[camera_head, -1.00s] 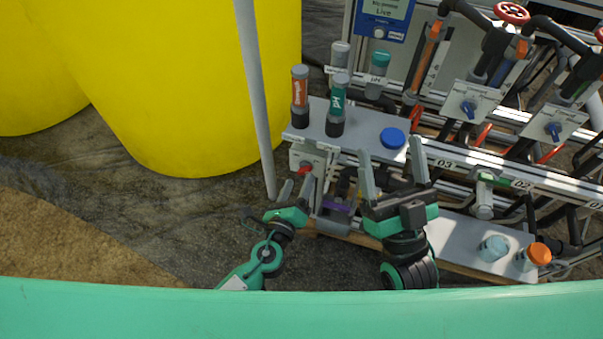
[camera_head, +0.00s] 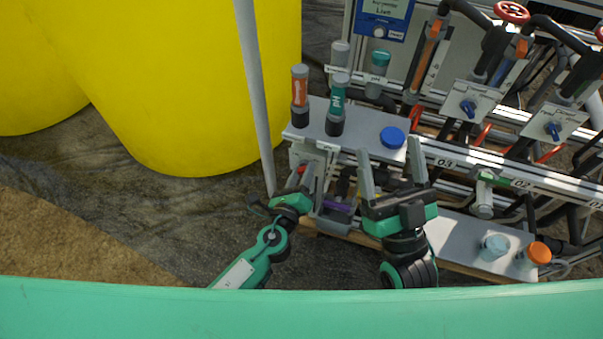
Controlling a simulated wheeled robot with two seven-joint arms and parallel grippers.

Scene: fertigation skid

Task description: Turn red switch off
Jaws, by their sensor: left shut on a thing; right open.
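The red switch (camera_head: 301,168) is on a light grey box (camera_head: 311,152) below the left end of the grey shelf. Only a small bit of red shows; the rest is hidden by the gripper. My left gripper (camera_head: 306,174) is at the front of the box, its fingers shut on the red switch. How far the switch is turned cannot be told. My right gripper (camera_head: 391,168) is open and empty, its two fingers apart and pointing up in front of the shelf.
An orange-labelled bottle (camera_head: 299,95), a teal-labelled bottle (camera_head: 337,105) and a blue cap (camera_head: 392,138) are on the shelf (camera_head: 365,138). A grey pole (camera_head: 255,95) and a yellow tank (camera_head: 190,90) stand left. Blue valves (camera_head: 468,108) and pipes fill the right.

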